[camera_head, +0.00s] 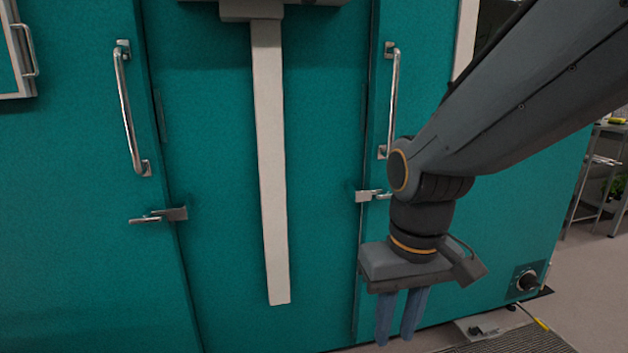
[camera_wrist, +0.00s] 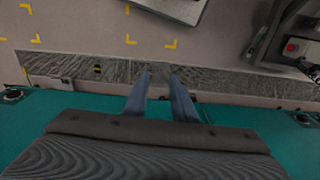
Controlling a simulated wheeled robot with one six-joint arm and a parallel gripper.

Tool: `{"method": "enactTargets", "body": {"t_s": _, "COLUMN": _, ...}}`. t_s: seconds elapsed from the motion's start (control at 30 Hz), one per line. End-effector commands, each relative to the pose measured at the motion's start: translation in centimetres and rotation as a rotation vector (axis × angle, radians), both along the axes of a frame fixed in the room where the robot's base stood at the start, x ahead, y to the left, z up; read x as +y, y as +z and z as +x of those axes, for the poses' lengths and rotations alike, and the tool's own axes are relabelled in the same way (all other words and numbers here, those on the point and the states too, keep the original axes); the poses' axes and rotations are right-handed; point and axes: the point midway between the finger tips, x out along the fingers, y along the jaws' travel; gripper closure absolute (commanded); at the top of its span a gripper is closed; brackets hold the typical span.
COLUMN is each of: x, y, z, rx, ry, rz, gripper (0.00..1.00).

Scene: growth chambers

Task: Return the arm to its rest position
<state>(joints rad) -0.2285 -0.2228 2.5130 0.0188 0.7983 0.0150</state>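My arm (camera_head: 540,85) reaches in from the upper right of the head view, and its wrist bends downward. My gripper (camera_head: 395,338) points down in front of the teal chamber front (camera_head: 325,220), near the right-hand door edge. Its two blue-grey fingers are a little apart with nothing between them. In the wrist view the gripper (camera_wrist: 160,76) also shows a gap between the fingers, above a dark floor strip. I cannot tell how far the gripper is from the chamber front.
Metal door handles (camera_head: 128,110) (camera_head: 393,100) and latches (camera_head: 172,214) stick out from the chamber. A pale vertical bar (camera_head: 270,160) hangs between them. A low plate with a yellow-handled item (camera_head: 541,323) lies at the lower right. A shelf rack (camera_head: 598,175) stands at far right, with open floor before it.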

Motion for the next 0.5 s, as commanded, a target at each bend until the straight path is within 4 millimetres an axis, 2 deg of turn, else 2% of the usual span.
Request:
{"method": "enactTargets", "body": {"t_s": 0.07, "x": -0.7, "y": -1.8, "z": -2.7, "rx": 0.058, "ry": -0.055, "rz": 0.028, "gripper": 0.76}}
{"method": "enactTargets", "body": {"t_s": 0.13, "x": -1.0, "y": -0.6, "z": -2.4, "rx": 0.053, "ry": -0.064, "rz": 0.025, "gripper": 0.76}}
{"method": "enactTargets", "body": {"t_s": 0.5, "x": -4.1, "y": 3.1, "z": -2.4, "rx": 0.052, "ry": -0.141, "rz": 0.001, "gripper": 0.76}}
